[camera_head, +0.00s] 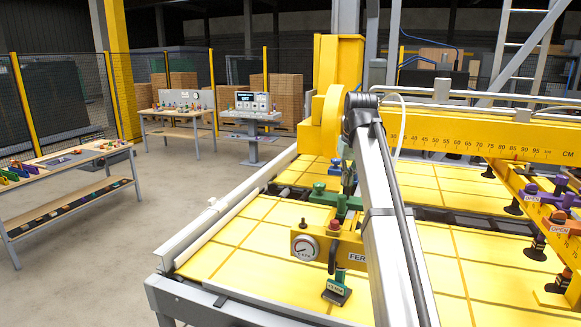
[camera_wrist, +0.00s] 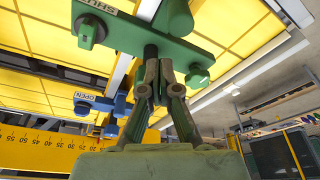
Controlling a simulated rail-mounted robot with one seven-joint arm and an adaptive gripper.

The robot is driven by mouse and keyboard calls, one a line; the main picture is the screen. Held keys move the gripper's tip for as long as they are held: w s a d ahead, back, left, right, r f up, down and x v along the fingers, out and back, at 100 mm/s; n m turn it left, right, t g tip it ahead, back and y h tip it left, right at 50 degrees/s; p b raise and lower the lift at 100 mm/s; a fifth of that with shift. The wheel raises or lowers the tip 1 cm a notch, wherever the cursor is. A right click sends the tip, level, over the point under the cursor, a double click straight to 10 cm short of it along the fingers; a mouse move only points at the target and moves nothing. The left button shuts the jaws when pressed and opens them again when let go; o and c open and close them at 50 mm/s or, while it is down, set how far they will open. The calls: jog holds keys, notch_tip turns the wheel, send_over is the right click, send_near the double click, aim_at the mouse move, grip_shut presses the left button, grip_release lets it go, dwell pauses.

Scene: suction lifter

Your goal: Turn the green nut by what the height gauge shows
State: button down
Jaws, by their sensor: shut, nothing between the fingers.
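A green bar (camera_head: 335,200) lies across the machine beyond the gauge. In the wrist view the green bar (camera_wrist: 140,42) fills the upper part, with a "SHUT" label. A green knob (camera_wrist: 88,30) sits at its left end and another green knob (camera_wrist: 197,76) at its right end. I cannot tell which green part is the nut. My gripper (camera_wrist: 152,90) is shut and empty, its fingertips close to a dark post at the bar; contact is unclear. The round dial gauge (camera_head: 305,248) is on a yellow block; its marks are too small to read.
A blue "OPEN" handle (camera_wrist: 92,101) is near the gripper. A yellow centimetre beam (camera_head: 470,135) spans the right. A green foot (camera_head: 337,291) stands on yellow panels (camera_head: 235,225).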

dwell(0.4)
jog(key=shift+s+a, duration=0.1)
jog(key=shift+s, duration=0.25)
notch_tip(320, 180, up, 6)
dwell(0.5)
notch_tip(320, 180, down, 6)
jog(key=d, duration=0.2)
jog(key=shift+w+d+b, duration=0.2)
jog(key=shift+w+b, duration=0.15)
dwell(0.6)
jog(key=shift+w, duration=0.15)
dwell(0.5)
